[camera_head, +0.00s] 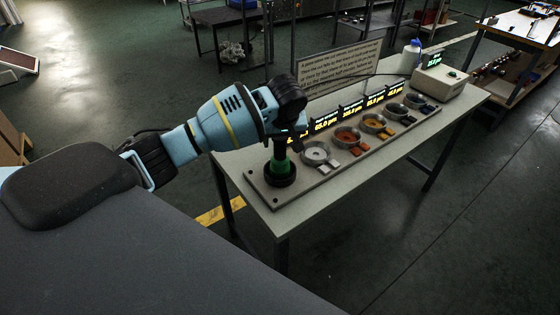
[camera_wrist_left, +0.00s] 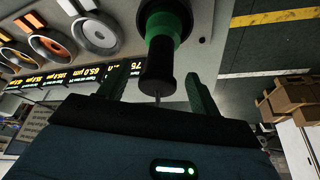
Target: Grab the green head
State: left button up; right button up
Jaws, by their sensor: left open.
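The green head (camera_head: 279,166) is a dark upright cylinder with a bright green band, standing on a round black base (camera_head: 280,180) at the near left end of the grey panel. In the left wrist view its green band and black end (camera_wrist_left: 160,62) point toward my gripper, with a thin pin at the tip. My left gripper (camera_head: 283,138) is directly above it, partly hidden by its own wrist. In the left wrist view my left gripper (camera_wrist_left: 157,78) is open, one finger on each side of the black end. Gaps show between fingers and head. My right gripper is out of view.
Several round dishes, including a white one (camera_head: 316,153) and an orange one (camera_head: 347,136), line the panel with lit number displays behind. A text sign (camera_head: 338,72) stands at the back. A bottle (camera_head: 410,57) and a white box (camera_head: 440,82) are at the far end.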

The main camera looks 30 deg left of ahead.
aim_at(280, 148)
pick_arm(q)
jog(key=shift+x, duration=2.6)
jog(key=shift+s, duration=0.15)
jog(key=shift+c, duration=0.4)
grip_shut()
jog(key=shift+r, duration=0.15)
